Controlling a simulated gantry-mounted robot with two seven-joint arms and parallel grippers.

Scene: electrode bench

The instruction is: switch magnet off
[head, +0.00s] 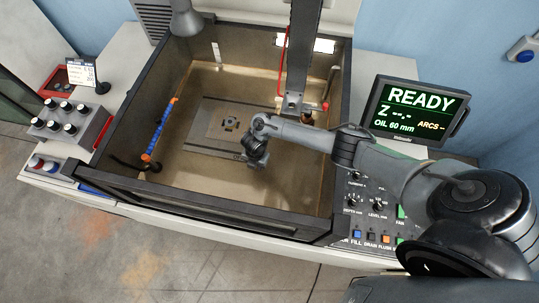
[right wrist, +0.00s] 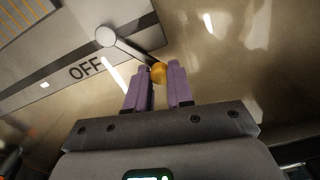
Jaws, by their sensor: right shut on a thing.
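The magnet (head: 205,122) is a flat grey block on the floor of the tank. In the right wrist view its side (right wrist: 60,75) carries the word OFF and a dark stripe. A lever (right wrist: 130,53) runs from a round pale pivot on that side to an orange ball knob (right wrist: 158,72). The OFF mark lies to the left of the lever. My right gripper (right wrist: 155,85) has its two purple fingers on either side of the knob, shut on it. In the head view my right gripper (head: 254,158) is at the block's front right corner, its fingertips hard to make out. My left gripper is out of view.
Dark tank walls (head: 200,200) surround the magnet. A vertical machine column (head: 300,50) hangs above its right side. A blue and orange segmented hose (head: 160,130) stands on the left. A screen (head: 415,108) reading READY is to the right of the tank. The tank floor right of the block is clear.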

